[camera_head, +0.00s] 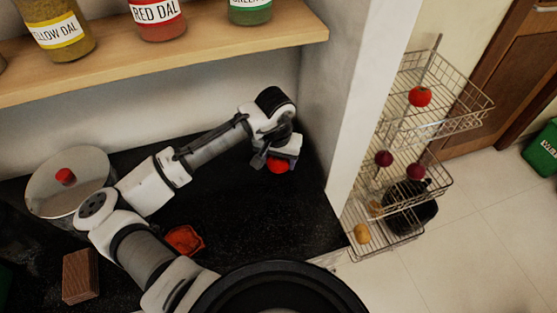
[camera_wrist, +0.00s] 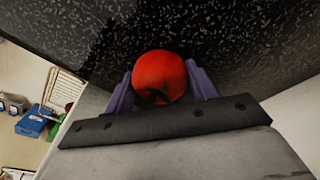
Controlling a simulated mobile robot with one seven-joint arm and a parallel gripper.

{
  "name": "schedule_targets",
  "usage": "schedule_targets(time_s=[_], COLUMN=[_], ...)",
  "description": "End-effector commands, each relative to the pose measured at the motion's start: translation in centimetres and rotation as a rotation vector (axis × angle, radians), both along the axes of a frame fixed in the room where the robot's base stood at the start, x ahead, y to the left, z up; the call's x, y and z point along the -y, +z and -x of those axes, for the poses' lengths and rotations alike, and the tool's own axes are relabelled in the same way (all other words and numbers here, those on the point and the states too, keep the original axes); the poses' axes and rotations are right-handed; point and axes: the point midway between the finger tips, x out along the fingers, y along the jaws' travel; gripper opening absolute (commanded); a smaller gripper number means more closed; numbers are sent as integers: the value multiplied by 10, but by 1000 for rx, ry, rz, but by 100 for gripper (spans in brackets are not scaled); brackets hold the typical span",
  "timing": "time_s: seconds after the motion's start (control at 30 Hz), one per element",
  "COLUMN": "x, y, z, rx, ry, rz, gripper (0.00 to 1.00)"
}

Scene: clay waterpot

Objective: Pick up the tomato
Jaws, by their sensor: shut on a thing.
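A red tomato (camera_wrist: 160,76) sits between the two purple fingers of my gripper (camera_wrist: 161,86) in the wrist view, with a finger against each side. In the head view the tomato (camera_head: 278,166) shows below my gripper (camera_head: 276,160), over the right part of the black counter. My gripper is shut on it. The speckled counter surface lies behind the tomato in the wrist view. I cannot tell whether the tomato touches the counter. Another round red item (camera_head: 420,96) sits in the top basket of the wire rack.
A wooden shelf (camera_head: 180,52) with dal jars hangs above the counter (camera_head: 235,225). A white wall edge (camera_head: 368,100) separates it from the wire rack (camera_head: 440,120).

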Motion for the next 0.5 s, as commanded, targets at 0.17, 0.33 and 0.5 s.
schedule_targets(time_s=[0.17, 0.33, 0.5], x=[0, -1, -1], y=[0, 4, 29], z=[0, 3, 3], rx=[0, 1, 3], ry=[0, 1, -1], rz=[0, 1, 0], gripper=[32, 32, 32])
